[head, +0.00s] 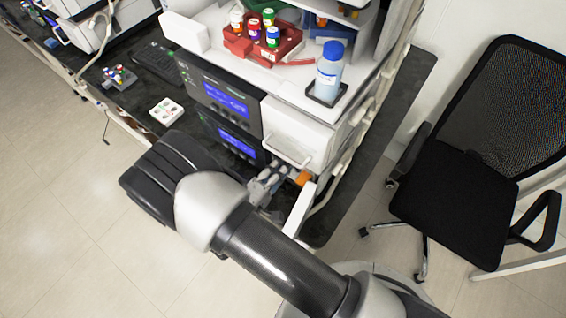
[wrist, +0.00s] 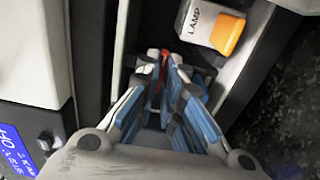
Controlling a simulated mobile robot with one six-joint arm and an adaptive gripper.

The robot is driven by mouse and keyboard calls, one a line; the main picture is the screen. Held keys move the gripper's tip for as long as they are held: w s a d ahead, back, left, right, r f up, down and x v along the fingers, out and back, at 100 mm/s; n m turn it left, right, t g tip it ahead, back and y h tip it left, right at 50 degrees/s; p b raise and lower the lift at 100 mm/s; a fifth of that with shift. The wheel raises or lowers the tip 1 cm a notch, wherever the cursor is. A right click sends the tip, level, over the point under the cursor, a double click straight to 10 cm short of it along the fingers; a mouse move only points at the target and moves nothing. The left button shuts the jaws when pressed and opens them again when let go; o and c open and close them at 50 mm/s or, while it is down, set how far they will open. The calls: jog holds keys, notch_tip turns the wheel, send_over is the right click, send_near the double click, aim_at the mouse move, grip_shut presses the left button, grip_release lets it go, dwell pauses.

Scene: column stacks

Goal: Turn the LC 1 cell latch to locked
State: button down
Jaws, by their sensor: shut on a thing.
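My gripper (wrist: 165,60) is shut with its fingertips inside a dark recess in the instrument stack. A narrow red piece (wrist: 163,68), which looks like the cell latch, shows between the fingertips. Most of it is hidden by the fingers, so I cannot tell its position. In the head view my gripper (head: 266,184) reaches the front of the stack at its lower right, below the white drawer unit (head: 297,137). The latch cannot be made out there.
A white block marked LAMP with an orange end (wrist: 228,34) sits close right of my fingers. Blue displays (head: 236,140) are to the left. A blue-capped bottle (head: 329,72) and red vial rack (head: 262,50) stand on top. A black chair (head: 460,190) stands right.

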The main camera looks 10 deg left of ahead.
jog(key=n, duration=0.4)
jog(key=n+p, duration=0.1)
jog(key=n, duration=0.8)
jog(key=shift+n+p, duration=0.65)
jog(key=shift+n, duration=1.75)
jog(key=c, duration=1.7)
grip_release()
